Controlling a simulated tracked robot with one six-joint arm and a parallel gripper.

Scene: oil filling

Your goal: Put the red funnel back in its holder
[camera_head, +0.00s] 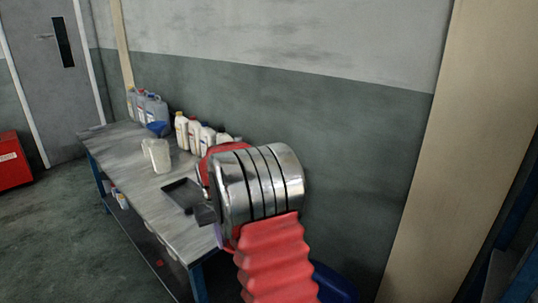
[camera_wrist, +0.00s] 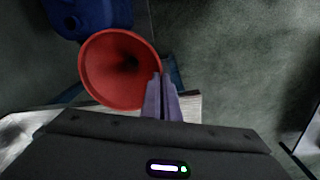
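The red funnel (camera_wrist: 112,62) shows in the wrist view with its wide mouth towards the camera. My gripper (camera_wrist: 162,78) has its purple fingers close together at the funnel's right rim and appears shut on it. The funnel is over or beside the table's edge, with floor around it in view. In the head view my metal wrist and red arm sleeve cover this area, and only a bit of a purple finger (camera_head: 219,236) shows. I cannot make out the funnel's holder in either view.
The long grey workbench (camera_head: 135,160) runs along the wall. It bears a blue funnel (camera_head: 158,129), several bottles (camera_head: 194,135), pale jugs (camera_head: 160,156) and a dark tray (camera_head: 182,195). A blue container (camera_head: 333,283) stands on the floor by the bench; a blue body (camera_wrist: 90,15) shows in the wrist view.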

